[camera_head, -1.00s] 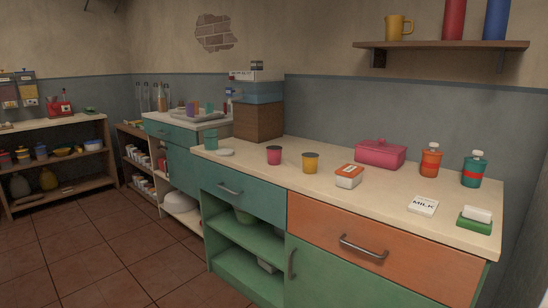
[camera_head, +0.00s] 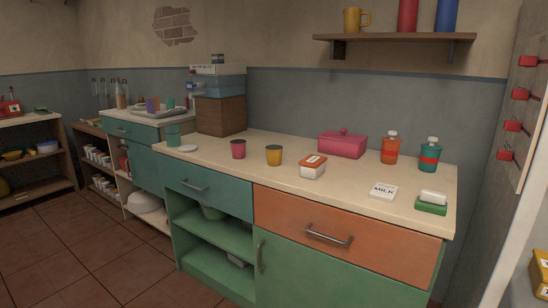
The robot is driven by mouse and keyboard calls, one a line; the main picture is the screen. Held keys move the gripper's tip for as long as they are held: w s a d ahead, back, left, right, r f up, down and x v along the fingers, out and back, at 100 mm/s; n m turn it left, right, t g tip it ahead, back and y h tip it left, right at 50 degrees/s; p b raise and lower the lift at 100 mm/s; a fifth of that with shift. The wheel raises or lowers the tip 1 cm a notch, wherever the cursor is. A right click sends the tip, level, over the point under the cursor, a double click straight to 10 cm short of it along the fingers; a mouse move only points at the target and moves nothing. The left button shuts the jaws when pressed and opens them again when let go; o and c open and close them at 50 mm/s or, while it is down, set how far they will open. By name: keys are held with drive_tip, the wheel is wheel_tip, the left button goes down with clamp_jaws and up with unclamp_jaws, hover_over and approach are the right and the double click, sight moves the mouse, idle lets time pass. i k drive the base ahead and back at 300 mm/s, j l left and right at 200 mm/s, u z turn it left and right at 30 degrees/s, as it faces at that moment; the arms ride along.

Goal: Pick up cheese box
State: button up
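No label reading cheese can be made out. A small white box with an orange top and a pale label (camera_head: 313,167) stands on the counter, near the front edge above the orange drawer. The label's writing is too small to read, so I cannot tell whether this is the cheese box. A yellow box (camera_head: 540,270) is partly cut off at the right edge, and its print is not readable either. My gripper is not in view.
The counter (camera_head: 340,200) also holds a pink lidded dish (camera_head: 343,143), a yellow cup (camera_head: 274,155), a magenta cup (camera_head: 238,149), a milk carton lying flat (camera_head: 383,191), two bottles and a green sponge holder (camera_head: 431,207). A shelf (camera_head: 395,37) hangs above. Tiled floor is free at lower left.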

sight(312, 167)
drive_tip(key=i+j+z, duration=0.35)
drive_tip(key=i+j, duration=0.7)
drive_tip(key=i+l+z, duration=0.15)
drive_tip(key=z, duration=1.2)
drive_tip(key=i, duration=0.35)
